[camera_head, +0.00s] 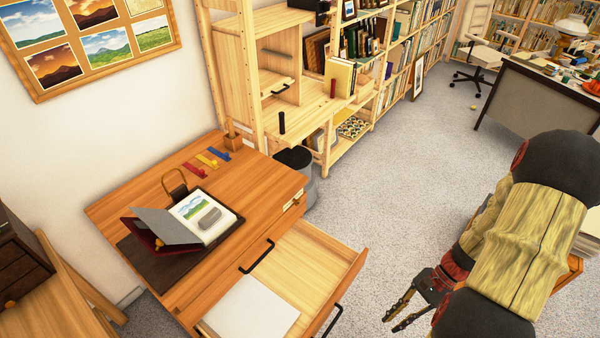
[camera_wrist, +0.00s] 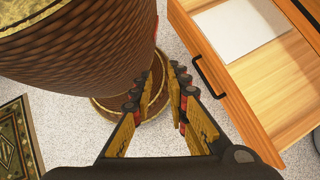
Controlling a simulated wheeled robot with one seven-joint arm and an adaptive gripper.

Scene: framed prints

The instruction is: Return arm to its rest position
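My arm (camera_head: 527,235) is bent at the right of the head view, in gold and black. My gripper (camera_head: 393,322) hangs at its lower end, over the carpet to the right of the open drawer (camera_head: 318,247). In the wrist view my gripper (camera_wrist: 163,72) has its two fingers apart, with nothing between them. The open drawer also shows there at the upper right (camera_wrist: 262,78), apart from the fingers. A white sheet (camera_head: 250,310) lies in the drawer.
The wooden desk (camera_head: 130,205) holds an open album (camera_head: 197,220) and coloured strips. Bookshelves (camera_head: 345,145) stand behind, with a dark bin (camera_head: 295,160) beside the desk. A grey desk (camera_head: 530,98) stands at the far right. The carpet (camera_head: 420,165) between is mostly clear.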

